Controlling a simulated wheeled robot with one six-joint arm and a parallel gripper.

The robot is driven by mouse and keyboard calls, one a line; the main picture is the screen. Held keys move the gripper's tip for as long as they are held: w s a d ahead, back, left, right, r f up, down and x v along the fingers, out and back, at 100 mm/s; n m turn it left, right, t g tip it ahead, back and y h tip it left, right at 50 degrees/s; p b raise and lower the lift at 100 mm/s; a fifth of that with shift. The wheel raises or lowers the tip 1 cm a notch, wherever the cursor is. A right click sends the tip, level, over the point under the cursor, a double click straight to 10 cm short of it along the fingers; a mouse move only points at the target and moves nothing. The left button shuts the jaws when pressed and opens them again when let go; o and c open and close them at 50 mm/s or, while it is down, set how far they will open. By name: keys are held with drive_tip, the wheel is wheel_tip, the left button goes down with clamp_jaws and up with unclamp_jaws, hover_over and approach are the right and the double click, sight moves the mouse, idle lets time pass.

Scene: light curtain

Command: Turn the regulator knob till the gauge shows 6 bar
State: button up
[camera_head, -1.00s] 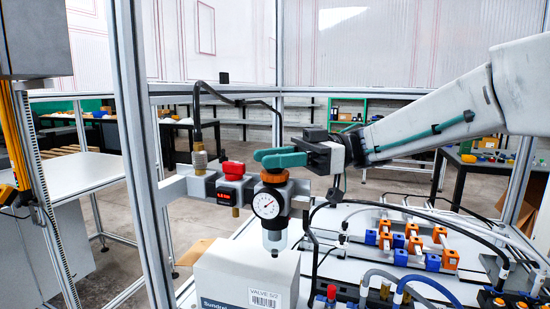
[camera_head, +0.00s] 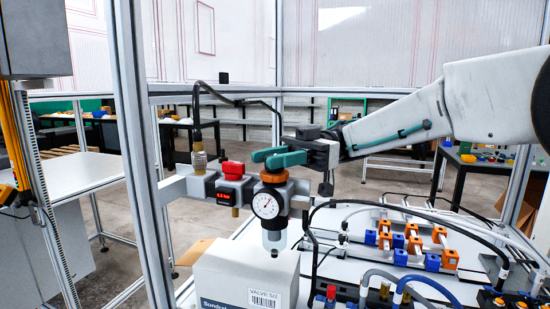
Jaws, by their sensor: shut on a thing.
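The regulator stands left of the picture's middle, with a round white gauge (camera_head: 265,205) on its front and a clear bowl below. The gauge needle points up and to the right; its numbers are too small to read. The orange regulator knob (camera_head: 273,177) tops the body. My gripper (camera_head: 273,158) comes in from the right, with its teal fingers at the top of the knob and shut on it. The fingers hide the upper part of the knob.
A red knob (camera_head: 233,168) and a unit with a red display (camera_head: 224,192) sit just left of the regulator. A white box labelled VALVE 5/2 (camera_head: 235,275) stands in front. Orange and blue fittings (camera_head: 413,240) and hoses fill the right. An aluminium post (camera_head: 135,140) stands at left.

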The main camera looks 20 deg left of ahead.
drive_tip(key=o, duration=0.9)
drive_tip(key=shift+o, duration=0.2)
drive_tip(key=shift+w, duration=0.1)
